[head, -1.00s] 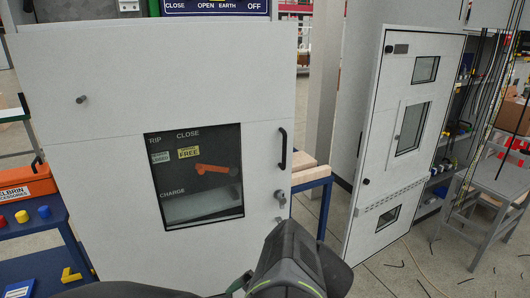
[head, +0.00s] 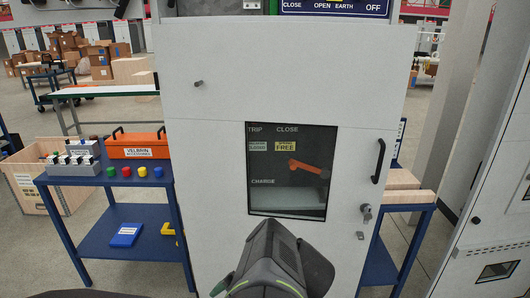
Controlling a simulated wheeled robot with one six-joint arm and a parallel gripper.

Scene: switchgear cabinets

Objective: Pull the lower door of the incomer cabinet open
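The light grey cabinet (head: 280,65) stands straight ahead. Its lower door (head: 222,180) lies under a thin horizontal seam and looks shut. A dark window (head: 293,170) in this door shows TRIP, CLOSE and CHARGE labels, a yellow FREE label and an orange lever. A black vertical bar handle (head: 379,161) sits near the door's right edge. A lock with a key-like knob (head: 366,212) is below the handle, with a small fitting under it. My dark arm covers the door's lower middle. My gripper's fingertips do not show, and nothing of mine visibly touches the handle.
A blue cart (head: 108,182) on the left holds an orange toolbox (head: 137,146) and coloured caps. A blue-framed table (head: 407,208) with wooden blocks stands close behind the cabinet's right side. Another grey cabinet (head: 500,200) is at far right, with floor between.

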